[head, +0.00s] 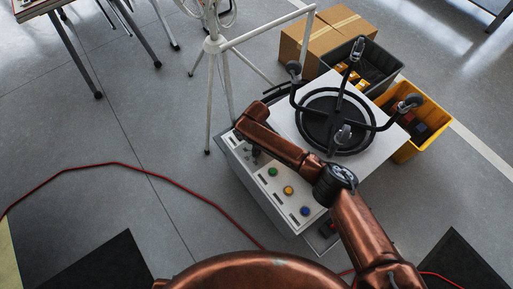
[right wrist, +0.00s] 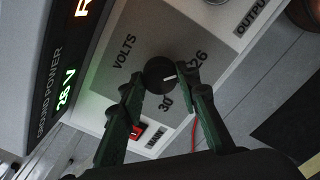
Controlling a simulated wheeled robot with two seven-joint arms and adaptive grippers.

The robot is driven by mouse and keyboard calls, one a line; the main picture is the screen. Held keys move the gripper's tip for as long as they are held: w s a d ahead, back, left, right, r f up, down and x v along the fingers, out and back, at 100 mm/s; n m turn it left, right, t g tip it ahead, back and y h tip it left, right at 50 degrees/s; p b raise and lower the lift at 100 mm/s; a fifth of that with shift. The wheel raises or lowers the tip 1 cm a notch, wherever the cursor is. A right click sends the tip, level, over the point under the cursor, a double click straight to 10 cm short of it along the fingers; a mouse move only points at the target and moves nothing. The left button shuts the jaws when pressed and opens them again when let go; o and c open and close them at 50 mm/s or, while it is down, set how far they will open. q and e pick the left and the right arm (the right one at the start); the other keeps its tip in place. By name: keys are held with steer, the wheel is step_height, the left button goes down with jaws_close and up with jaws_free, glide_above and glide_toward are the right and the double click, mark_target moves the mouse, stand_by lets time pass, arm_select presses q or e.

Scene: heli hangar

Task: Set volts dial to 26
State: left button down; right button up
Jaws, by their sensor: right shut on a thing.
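The volts dial (right wrist: 157,70) is a round black knob with a white mark, on a grey plate lettered VOLTS. Its mark points right, between the printed 26 (right wrist: 198,59) and 30 (right wrist: 166,103). My right gripper (right wrist: 160,79) is shut on the dial, with one green finger on each side of it. The display (right wrist: 66,90) beside it appears to read 28 V in green. In the head view my right gripper (head: 254,154) is at the far left of the sloped panel, where the arm hides the dial. My left gripper is not in view.
The white power cart (head: 290,130) carries green (head: 272,172), yellow (head: 288,190) and blue (head: 305,211) buttons. A red switch (right wrist: 136,132) sits near the dial. A white stand (head: 229,90), cardboard boxes (head: 330,27) and a yellow bin (head: 436,117) stand around the cart. Open floor lies left.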

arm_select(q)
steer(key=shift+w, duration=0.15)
arm_select(e)
steer(key=o, duration=1.2)
steer(key=shift+c, duration=0.2)
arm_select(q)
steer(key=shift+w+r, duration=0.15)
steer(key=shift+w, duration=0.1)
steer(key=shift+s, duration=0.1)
arm_select(e)
steer(key=shift+r, duration=0.15)
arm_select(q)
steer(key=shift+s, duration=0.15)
arm_select(e)
step_height(320, 180, up, 12)
